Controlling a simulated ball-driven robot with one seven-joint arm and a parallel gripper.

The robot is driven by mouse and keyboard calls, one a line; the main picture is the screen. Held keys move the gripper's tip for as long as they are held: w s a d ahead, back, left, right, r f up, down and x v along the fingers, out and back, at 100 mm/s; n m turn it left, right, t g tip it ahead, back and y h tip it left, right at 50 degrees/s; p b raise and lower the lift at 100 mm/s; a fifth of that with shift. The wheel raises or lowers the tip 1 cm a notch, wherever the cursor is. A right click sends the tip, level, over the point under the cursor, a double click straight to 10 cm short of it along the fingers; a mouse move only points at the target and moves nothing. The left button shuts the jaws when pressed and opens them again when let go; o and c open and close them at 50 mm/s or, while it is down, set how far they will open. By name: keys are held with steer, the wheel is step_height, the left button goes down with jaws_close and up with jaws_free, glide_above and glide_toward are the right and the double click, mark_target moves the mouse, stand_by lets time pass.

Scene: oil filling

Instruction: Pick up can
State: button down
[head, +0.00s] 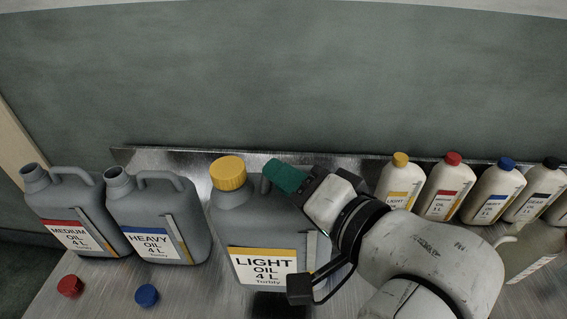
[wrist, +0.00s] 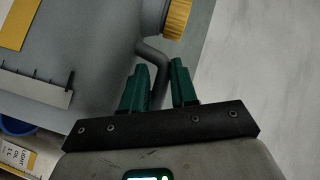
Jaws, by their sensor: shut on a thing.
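The grey LIGHT OIL 4 L can (head: 235,222) with a yellow cap (head: 228,173) stands upright in the middle of the head view. My gripper (head: 286,175) reaches it from the right at the top. In the wrist view, the green fingers of my gripper (wrist: 158,84) sit on both sides of the can's handle (wrist: 154,58) and are shut on it. The can's grey body (wrist: 105,35) fills the upper left there, with its yellow cap (wrist: 177,17) at the top. My gripper hides the handle in the head view. I cannot tell whether the can's base touches the table.
An uncapped MEDIUM OIL can (head: 68,205) and HEAVY OIL can (head: 155,212) stand to the left. A red cap (head: 70,286) and a blue cap (head: 147,295) lie before them on the metal table (head: 105,290). Several white bottles (head: 447,187) stand right, partly behind my arm.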

steer(key=shift+s+d+r+p, duration=0.35)
steer(key=shift+s+r+p, duration=0.2)
steer(key=shift+p, duration=1)
steer(key=shift+s+d+r+p, duration=0.3)
steer(key=shift+s+r+p, duration=0.25)
steer(key=shift+p, duration=0.95)
steer(key=shift+s+d+p, duration=0.15)
steer(key=shift+s+p, duration=0.1)
steer(key=shift+p, duration=0.4)
steer(key=shift+s, duration=0.1)
